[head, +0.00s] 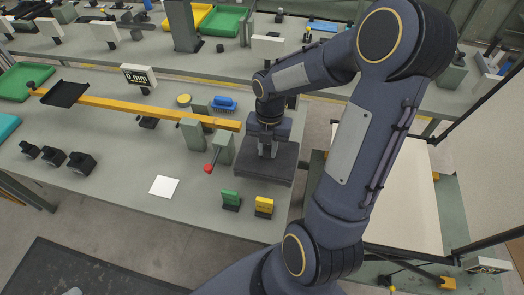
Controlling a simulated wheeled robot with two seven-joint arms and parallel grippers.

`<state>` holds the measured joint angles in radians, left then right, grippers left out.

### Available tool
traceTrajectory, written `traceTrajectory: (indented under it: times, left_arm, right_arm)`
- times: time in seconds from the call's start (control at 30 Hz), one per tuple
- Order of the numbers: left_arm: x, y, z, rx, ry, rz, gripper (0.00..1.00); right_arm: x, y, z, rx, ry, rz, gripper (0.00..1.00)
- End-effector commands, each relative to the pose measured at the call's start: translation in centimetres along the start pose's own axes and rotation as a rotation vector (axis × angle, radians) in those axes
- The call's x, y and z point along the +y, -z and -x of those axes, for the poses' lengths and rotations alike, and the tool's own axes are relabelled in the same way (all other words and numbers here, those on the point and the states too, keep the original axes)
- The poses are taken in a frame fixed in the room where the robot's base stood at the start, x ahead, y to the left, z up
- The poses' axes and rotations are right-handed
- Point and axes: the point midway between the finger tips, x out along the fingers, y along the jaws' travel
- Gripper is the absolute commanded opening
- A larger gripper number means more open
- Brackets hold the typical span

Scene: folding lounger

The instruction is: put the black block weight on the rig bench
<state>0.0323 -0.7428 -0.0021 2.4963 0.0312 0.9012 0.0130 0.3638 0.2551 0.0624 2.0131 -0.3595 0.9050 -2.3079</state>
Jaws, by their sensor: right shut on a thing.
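The black block weight (286,171) looks like a broad, thick, dark square block at the right end of the rig bench (130,205). My right gripper (268,151) points down over the middle of its top and is shut there. The part between the fingers is small and mostly hidden. I cannot tell whether the block rests on the bench top or hangs just above it. My left gripper is out of view.
A yellow beam (110,102) with a black tray (65,94) ends beside the block. A red-knobbed lever (209,168), green block (231,198) and yellow block (264,205) stand near. Small black blocks (81,164) sit left. Bench around the white square (164,186) is clear.

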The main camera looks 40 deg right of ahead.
Motion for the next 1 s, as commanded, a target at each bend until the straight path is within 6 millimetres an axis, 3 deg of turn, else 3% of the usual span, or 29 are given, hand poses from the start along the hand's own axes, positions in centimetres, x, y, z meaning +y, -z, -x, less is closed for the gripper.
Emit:
traceTrajectory:
  times: [0.2, 0.37, 0.63, 1.0]
  left_arm:
    - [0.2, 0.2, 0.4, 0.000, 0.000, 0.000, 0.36]
    - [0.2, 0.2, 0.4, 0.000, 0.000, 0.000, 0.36]
    - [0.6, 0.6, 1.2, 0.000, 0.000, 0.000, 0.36]
    - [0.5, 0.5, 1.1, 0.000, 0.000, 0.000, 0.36]
  right_arm:
    - [1.5, -2.1, -2.3, -0.003, -0.001, 0.000, 0.00]
    - [1.9, -2.6, -2.9, -0.003, -0.001, 0.000, 0.00]
    - [2.1, -3.2, -5.9, -0.001, 0.000, 0.000, 0.00]
    - [2.1, -3.3, -6.5, -0.004, -0.002, 0.000, 0.00]
